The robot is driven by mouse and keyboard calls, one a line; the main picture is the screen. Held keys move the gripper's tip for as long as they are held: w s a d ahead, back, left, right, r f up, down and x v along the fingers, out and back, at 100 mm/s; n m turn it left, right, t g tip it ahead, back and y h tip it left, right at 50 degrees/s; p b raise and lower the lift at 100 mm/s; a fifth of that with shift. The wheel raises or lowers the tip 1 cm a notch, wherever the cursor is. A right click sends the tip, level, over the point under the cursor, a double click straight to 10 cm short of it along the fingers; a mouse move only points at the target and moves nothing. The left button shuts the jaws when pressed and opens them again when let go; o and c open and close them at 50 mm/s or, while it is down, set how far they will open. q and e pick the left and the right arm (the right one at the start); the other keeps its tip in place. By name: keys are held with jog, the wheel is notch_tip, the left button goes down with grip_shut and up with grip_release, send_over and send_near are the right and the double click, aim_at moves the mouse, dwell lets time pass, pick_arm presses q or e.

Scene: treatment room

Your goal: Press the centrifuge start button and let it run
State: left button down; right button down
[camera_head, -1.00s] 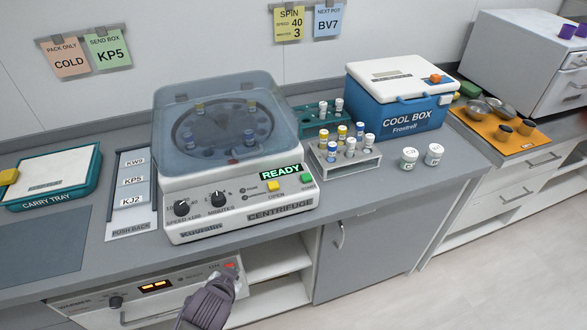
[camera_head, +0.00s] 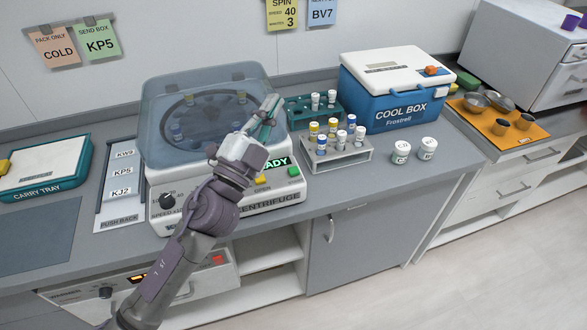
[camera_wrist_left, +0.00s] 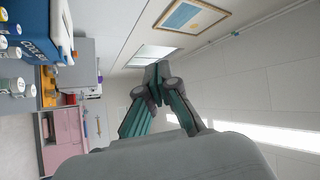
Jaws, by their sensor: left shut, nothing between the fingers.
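The white centrifuge (camera_head: 154,190) stands on the counter with its clear blue lid (camera_head: 160,130) shut over a rotor holding several tubes. Its display is partly hidden by my arm; the letters "ADY" show. A green button (camera_head: 293,171) and a yellow button (camera_head: 261,180) sit on its front panel, right of my arm. My left gripper (camera_head: 269,110) is shut and empty, raised in front of the lid's right part and pointing up and to the right. In the left wrist view its fingertips (camera_wrist_left: 157,66) meet. My right gripper is not in view.
A tube rack (camera_head: 345,157) and a green rack (camera_head: 299,115) stand right of the centrifuge, with two white jars and the cool box (camera_head: 400,100) beyond. A label board (camera_head: 105,211) and carry tray (camera_head: 73,178) lie left. A spin note (camera_head: 283,14) hangs on the wall.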

pick_arm(q)
jog(key=s+d+r+m+g+h, duration=0.1)
jog(key=d+r+m+g+h, duration=0.1)
jog(key=d+m+g+h, duration=0.8)
jog(key=m+g+y, duration=0.5)
jog(key=m+y, duration=0.6)
jog(key=y, duration=0.3)
send_over(291, 170)
notch_tip(291, 170, down, 12)
jog(key=shift+r, duration=0.15)
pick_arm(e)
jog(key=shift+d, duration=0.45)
